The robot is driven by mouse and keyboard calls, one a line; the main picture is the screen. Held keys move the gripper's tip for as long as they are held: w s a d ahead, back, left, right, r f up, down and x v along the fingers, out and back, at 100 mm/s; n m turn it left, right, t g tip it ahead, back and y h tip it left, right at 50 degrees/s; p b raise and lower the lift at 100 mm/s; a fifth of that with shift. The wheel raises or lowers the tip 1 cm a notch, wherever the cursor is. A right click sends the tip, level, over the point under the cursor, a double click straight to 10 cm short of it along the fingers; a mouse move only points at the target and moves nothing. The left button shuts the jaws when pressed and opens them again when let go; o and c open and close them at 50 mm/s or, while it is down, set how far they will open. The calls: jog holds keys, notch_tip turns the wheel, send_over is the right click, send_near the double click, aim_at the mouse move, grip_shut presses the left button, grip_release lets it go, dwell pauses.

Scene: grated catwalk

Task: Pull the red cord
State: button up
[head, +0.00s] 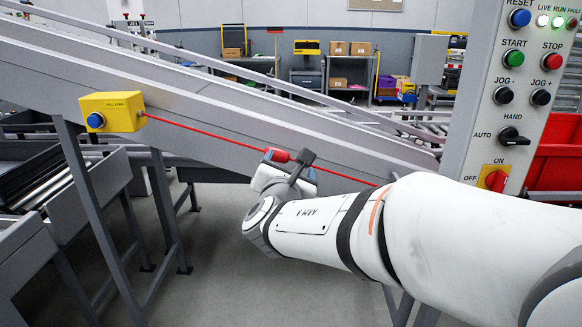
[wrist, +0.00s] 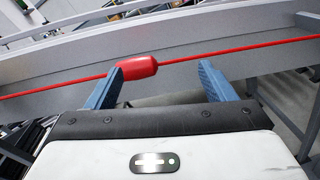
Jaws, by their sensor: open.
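The red cord (head: 200,131) runs taut from a yellow pull-cord switch box (head: 112,112) with a blue button, down to the right along the grey conveyor side. It crosses the whole wrist view (wrist: 225,47). A thicker red grip (wrist: 137,67) sits on the cord and also shows in the head view (head: 276,155). My gripper (wrist: 160,82) is open, its two blue fingers apart. The left fingertip is close to the red grip and overlaps it in the picture; I cannot tell if they touch. The right finger is by the bare cord. Nothing is held.
A control panel (head: 508,100) with buttons and knobs stands at the right, beside a red bin (head: 556,155). The sloping grey conveyor (head: 230,105) lies behind the cord. Roller conveyors (head: 70,190) and steel legs stand at the left. The floor below the gripper looks clear.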

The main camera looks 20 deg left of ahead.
aim_at(277, 158)
jog(key=a+n, duration=0.1)
jog(key=a+y, duration=0.1)
jog(key=a, duration=0.1)
jog(key=shift+s+a+n+y, duration=0.1)
jog(key=shift+s+n+y, duration=0.1)
jog(key=shift+n+y, duration=0.15)
jog(key=x, duration=0.7)
jog(key=shift+w, duration=0.2)
jog(key=shift+c, duration=0.6)
jog(key=c, duration=1)
jog(key=shift+o, duration=0.2)
jog(key=shift+b+v, duration=0.85)
jog(key=shift+v, duration=1.5)
jog(key=shift+f, duration=0.15)
jog(key=o, duration=1.1)
jog(key=shift+s, duration=0.1)
